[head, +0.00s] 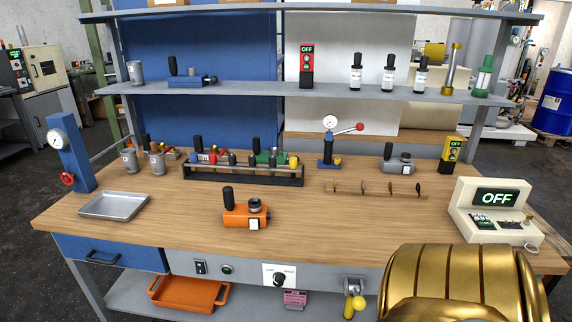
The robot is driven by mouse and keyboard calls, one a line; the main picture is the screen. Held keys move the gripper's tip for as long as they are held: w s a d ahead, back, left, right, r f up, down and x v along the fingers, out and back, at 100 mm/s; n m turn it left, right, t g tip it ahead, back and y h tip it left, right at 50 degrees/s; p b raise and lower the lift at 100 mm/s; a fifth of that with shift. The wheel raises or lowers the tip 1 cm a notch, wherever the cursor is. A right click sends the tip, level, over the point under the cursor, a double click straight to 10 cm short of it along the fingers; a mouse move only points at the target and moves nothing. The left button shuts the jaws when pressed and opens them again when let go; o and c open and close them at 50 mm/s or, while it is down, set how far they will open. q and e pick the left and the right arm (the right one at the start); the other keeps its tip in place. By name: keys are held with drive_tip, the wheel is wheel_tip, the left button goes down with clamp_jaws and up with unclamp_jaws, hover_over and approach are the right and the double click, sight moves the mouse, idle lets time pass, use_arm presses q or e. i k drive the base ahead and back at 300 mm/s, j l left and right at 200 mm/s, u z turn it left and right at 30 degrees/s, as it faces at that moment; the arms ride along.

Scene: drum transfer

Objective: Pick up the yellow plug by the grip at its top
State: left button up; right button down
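A small yellow piece (293,162) sits at the right end of the dark rack (243,175) on the workbench. It looks most like the yellow plug, but it is too small to be sure, and I cannot make out a grip at its top. Neither of my grippers can be seen.
An orange device (245,215) stands on the bench in front of the rack. A metal tray (113,206) lies at the left, an OFF console (494,211) at the right. The front middle of the bench is largely clear.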

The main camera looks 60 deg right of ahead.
sight(293, 160)
drive_tip(key=z, duration=1.95)
